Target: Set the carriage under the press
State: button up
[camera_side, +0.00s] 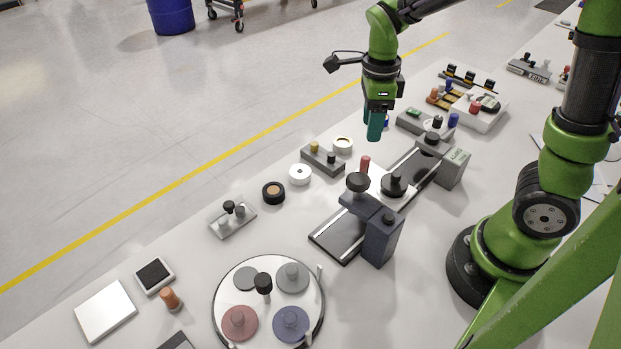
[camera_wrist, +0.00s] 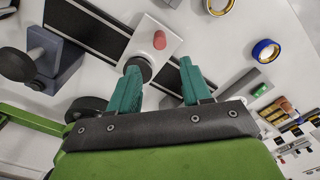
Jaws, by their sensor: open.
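A dark rail (camera_side: 338,236) with light edges runs diagonally over the table. The carriage (camera_side: 378,174), a white plate with a red peg (camera_side: 365,164) and a black knob (camera_side: 394,184), sits on it between two bridge-like fixtures. The nearer, blue-grey fixture (camera_side: 381,238) has a black round knob (camera_side: 358,182); the farther, grey one (camera_side: 453,168) carries a label too small to read. I cannot tell which is the press. My gripper (camera_side: 376,137) is open and empty, above the table beyond the carriage. In the wrist view the carriage (camera_wrist: 145,38) shows past my fingertips (camera_wrist: 160,66).
A round turntable (camera_side: 262,326) with coloured discs stands at the near left. Rings and small fixtures, including a white ring (camera_side: 300,174) and a grey block (camera_side: 322,160), line the far side of the rail. More fixtures crowd the table behind my gripper.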

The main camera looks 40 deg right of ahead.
aim_at(367, 157)
notch_tip(367, 157, down, 11)
dwell(0.3)
grip_shut()
dwell(0.3)
